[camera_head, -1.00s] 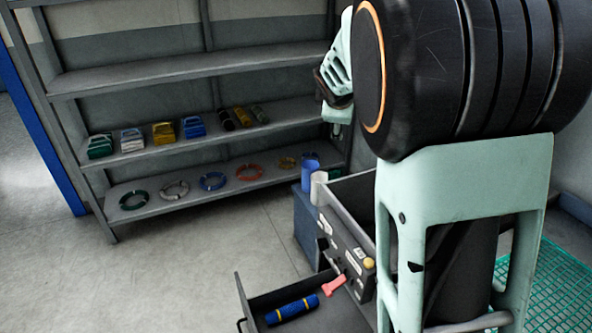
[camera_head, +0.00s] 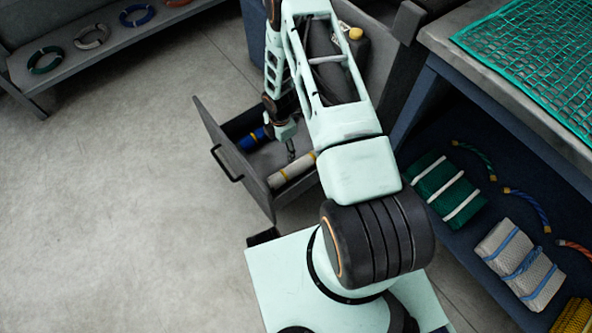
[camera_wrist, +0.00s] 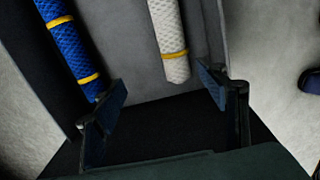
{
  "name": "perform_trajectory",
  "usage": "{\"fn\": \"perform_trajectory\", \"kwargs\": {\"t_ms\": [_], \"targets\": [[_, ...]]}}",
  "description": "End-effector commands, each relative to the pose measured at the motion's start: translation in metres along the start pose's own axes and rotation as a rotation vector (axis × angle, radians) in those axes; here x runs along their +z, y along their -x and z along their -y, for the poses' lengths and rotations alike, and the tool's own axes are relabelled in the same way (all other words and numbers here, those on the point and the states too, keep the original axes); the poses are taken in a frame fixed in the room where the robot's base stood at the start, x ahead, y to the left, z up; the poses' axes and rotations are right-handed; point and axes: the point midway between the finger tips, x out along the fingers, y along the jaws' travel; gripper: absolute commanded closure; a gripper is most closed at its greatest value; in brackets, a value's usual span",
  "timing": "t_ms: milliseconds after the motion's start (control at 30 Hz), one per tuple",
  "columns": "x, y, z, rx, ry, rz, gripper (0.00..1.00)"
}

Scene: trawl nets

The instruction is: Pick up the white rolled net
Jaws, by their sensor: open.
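The white rolled net (camera_head: 290,171), with yellow bands, lies in the open drawer (camera_head: 241,166). In the wrist view, the white rolled net (camera_wrist: 168,38) runs down from the top edge, and its near end lies between and just beyond the fingertips. My gripper (camera_wrist: 163,84) is open and empty, its two dark fingers spread wide. In the head view, my gripper (camera_head: 291,153) is over the drawer close to the white roll; its fingers are small and partly hidden there. A blue rolled net (camera_wrist: 66,42) with yellow bands lies left of the white one.
The drawer's front panel and handle (camera_head: 226,164) stick out over the floor. A workbench (camera_head: 470,60) with a green net stands at right, with a green bundle (camera_head: 447,190) and a grey-white bundle (camera_head: 521,264) below it. A shelf (camera_head: 70,58) is at upper left. Floor at left is clear.

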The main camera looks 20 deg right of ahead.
Motion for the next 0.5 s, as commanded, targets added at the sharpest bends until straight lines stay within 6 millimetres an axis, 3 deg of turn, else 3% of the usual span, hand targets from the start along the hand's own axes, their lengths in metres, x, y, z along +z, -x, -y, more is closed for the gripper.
{"fn": "perform_trajectory", "kwargs": {"t_ms": [33, 100, 500], "targets": [[-0.003, -0.031, 0.009, -0.014, -0.007, -0.010, 0.33], [-0.006, -0.051, 0.018, -0.025, -0.014, -0.019, 0.33], [-0.010, -0.103, 0.029, -0.039, -0.024, -0.028, 0.33]]}}
